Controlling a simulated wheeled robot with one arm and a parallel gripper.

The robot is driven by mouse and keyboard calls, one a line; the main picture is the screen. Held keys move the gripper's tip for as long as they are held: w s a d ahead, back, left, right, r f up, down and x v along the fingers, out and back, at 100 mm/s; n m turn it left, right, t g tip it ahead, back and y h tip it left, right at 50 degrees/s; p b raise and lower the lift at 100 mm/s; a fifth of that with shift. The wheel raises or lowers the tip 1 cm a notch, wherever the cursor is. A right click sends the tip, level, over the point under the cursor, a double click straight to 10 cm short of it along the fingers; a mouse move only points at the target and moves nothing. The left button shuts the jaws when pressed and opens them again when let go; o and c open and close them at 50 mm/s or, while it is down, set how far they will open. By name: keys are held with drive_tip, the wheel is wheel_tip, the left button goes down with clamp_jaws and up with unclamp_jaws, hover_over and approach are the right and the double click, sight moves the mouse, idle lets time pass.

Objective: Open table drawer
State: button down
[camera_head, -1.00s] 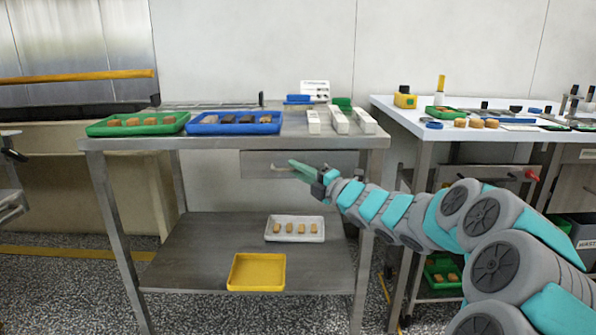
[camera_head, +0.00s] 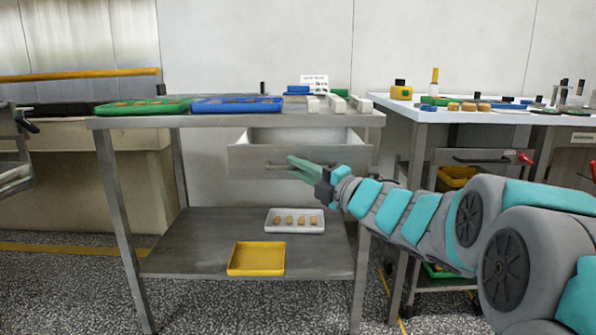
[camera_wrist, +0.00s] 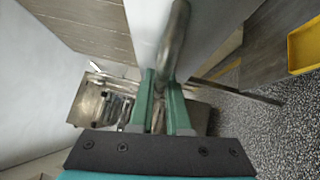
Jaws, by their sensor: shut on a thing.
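The steel table (camera_head: 200,121) stands in the middle of the head view. Its drawer (camera_head: 240,160) sits under the right half of the top and is pulled out, with its pale inside showing above the front panel. My gripper (camera_head: 292,163) is at the drawer front, its green fingers shut on the drawer handle (camera_head: 276,166). In the wrist view the handle bar (camera_wrist: 174,40) runs between the green fingers (camera_wrist: 160,100). The fingers hide part of the handle in the head view.
Green (camera_head: 143,107) and blue (camera_head: 236,105) trays and white blocks lie on the table top. A white tray (camera_head: 294,229) and a yellow tray (camera_head: 256,272) are on the lower shelf. A white-topped table (camera_head: 425,114) stands close on the right, behind my arm.

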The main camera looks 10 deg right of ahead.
drive_tip(key=shift+s+a+f+b, duration=0.1)
drive_tip(key=shift+s+a+b, duration=0.05)
drive_tip(key=shift+s, duration=0.6)
drive_tip(key=shift+s+a+b, duration=0.1)
drive_tip(key=shift+s+b, duration=0.05)
drive_tip(key=shift+s, duration=0.6)
drive_tip(key=c, duration=1.2)
unclamp_jaws()
drive_tip(key=shift+o, duration=0.2)
drive_tip(key=v, duration=0.7)
drive_tip(key=shift+s+d, duration=0.25)
drive_tip(key=shift+s, duration=0.05)
drive_tip(key=shift+f, duration=0.1)
